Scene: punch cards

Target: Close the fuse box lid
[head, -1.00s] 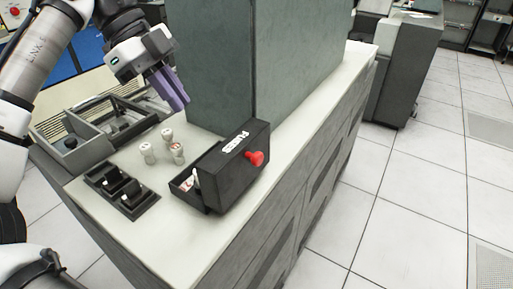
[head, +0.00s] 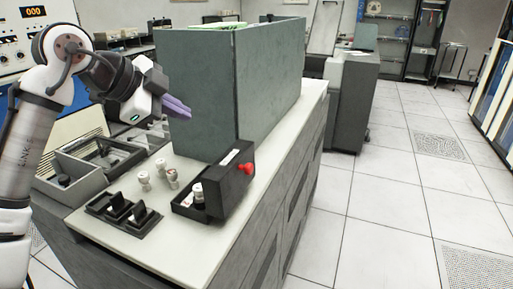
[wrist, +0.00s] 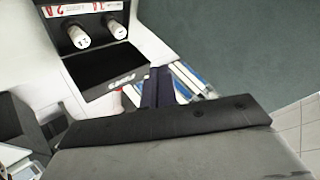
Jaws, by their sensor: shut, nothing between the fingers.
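The fuse box (head: 180,207) is a black box on the pale counter, with white fuses inside. Its black lid (head: 228,187) stands open, raised at the right side, with a white label on its upper edge and a red knob (head: 246,168) on its outer face. In the wrist view, two white fuses (wrist: 79,38) show inside the box, with the dark lid (wrist: 100,73) and its label below them. My gripper (head: 180,108) is shut and empty, in the air above and left of the box. Its fingers show in the wrist view (wrist: 158,87) near the label, seemingly apart from it.
A tall grey-green cabinet (head: 200,85) stands on the counter (head: 195,252) close behind the box. Several white fuses (head: 161,167) stand left of it. Open floor lies right.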

